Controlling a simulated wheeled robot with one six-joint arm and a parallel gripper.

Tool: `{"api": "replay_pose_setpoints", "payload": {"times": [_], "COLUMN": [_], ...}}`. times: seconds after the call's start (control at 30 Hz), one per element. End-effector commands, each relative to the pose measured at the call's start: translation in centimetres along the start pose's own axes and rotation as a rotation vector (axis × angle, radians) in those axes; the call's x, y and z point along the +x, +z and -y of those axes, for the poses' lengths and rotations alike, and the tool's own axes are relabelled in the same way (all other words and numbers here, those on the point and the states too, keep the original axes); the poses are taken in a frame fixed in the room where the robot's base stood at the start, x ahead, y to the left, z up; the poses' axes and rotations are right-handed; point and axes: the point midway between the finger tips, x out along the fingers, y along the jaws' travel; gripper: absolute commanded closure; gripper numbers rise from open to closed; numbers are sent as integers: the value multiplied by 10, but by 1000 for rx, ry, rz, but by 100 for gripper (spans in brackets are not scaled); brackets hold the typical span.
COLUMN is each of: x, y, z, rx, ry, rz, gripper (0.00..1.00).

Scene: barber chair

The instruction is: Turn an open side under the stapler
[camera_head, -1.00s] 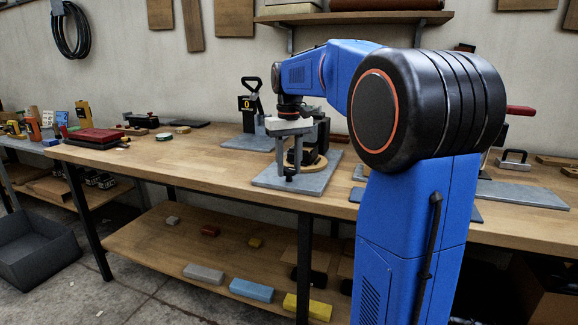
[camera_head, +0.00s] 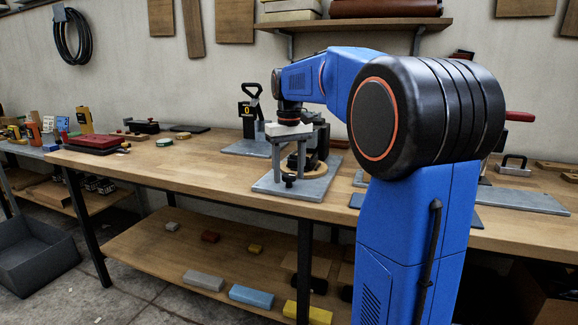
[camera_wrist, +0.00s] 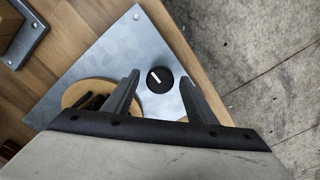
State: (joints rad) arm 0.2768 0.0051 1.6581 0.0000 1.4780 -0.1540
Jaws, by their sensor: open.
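A grey metal base plate (camera_head: 262,186) lies at the bench's front edge. A black round knob (camera_wrist: 157,80) with a white line across it stands on the plate near its front corner; it also shows in the head view (camera_head: 289,181). A round wooden disc (camera_wrist: 75,92) sits on the plate, bearing dark parts partly hidden by my gripper. A black upright form (camera_head: 321,135) behind my gripper may be the stapler; I cannot tell. My gripper (camera_wrist: 160,76) is open and points down, its fingers on either side of the knob, with gaps visible between.
A black device with a handle and a yellow 0 (camera_head: 249,108) stands behind to the left. A red case (camera_head: 94,143) lies at the bench's left end. Several coloured blocks lie on the lower shelf (camera_head: 150,245). The bench left of the plate is mostly clear.

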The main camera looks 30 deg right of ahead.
Motion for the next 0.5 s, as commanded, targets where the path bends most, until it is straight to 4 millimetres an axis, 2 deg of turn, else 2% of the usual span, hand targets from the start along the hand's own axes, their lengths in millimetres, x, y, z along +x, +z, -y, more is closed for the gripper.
{"api": "replay_pose_setpoints", "payload": {"times": [0.17, 0.5], "x": [-13, -77], "y": [-1, -1], "z": [0, 0], "rx": [0, 0], "ry": [0, 0], "rz": [-2, -4], "gripper": [48, 48]}}
